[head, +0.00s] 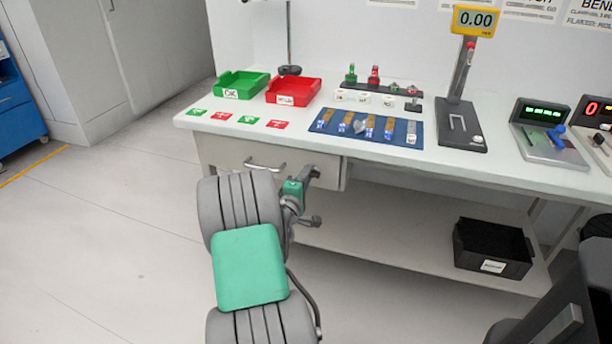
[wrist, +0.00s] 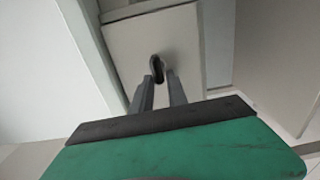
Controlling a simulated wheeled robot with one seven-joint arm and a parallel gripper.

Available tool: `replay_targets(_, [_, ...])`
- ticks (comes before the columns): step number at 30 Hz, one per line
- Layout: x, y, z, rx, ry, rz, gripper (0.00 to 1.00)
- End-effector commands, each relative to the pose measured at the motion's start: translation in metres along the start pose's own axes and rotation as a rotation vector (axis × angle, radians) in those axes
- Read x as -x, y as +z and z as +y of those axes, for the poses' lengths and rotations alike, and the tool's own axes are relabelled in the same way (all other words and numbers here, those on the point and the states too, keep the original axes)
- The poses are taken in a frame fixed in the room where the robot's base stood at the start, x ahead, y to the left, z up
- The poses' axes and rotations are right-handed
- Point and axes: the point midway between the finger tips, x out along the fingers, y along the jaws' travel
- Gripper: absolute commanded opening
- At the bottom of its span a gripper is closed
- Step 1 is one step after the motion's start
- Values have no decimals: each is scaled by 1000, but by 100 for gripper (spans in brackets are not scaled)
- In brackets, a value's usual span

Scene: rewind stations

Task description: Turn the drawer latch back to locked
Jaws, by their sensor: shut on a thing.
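The drawer (head: 235,151) is under the bench top at the left and looks closed; its metal handle (head: 265,166) is on the front. My gripper (head: 314,172) is at the right part of the drawer front and hides the latch in the head view. In the wrist view the dark latch (wrist: 156,65) stands out from the pale drawer front (wrist: 125,45), its long side close to upright in the picture. My gripper's two fingers (wrist: 160,82) are shut on the latch. Their tips cover its lower part. I cannot tell whether this position is locked.
The bench top (head: 480,165) holds a green tray (head: 242,84), a red tray (head: 293,90), a blue mat (head: 395,131) with several small parts, and a stand with a yellow display (head: 475,20). A black bin (head: 493,248) sits on the lower shelf. Floor at the left is clear.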

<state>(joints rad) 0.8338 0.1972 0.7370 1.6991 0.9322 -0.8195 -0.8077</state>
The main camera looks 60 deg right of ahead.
Motion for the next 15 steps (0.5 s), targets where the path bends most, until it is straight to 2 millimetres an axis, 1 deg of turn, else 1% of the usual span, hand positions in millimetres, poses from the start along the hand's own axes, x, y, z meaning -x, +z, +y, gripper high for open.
replay_targets(9, [0,1,-1,2,-1,-2,0])
replay_targets(10, [0,1,-1,2,-2,-2,20])
replay_targets(15, [0,0,-1,2,-1,-1,34])
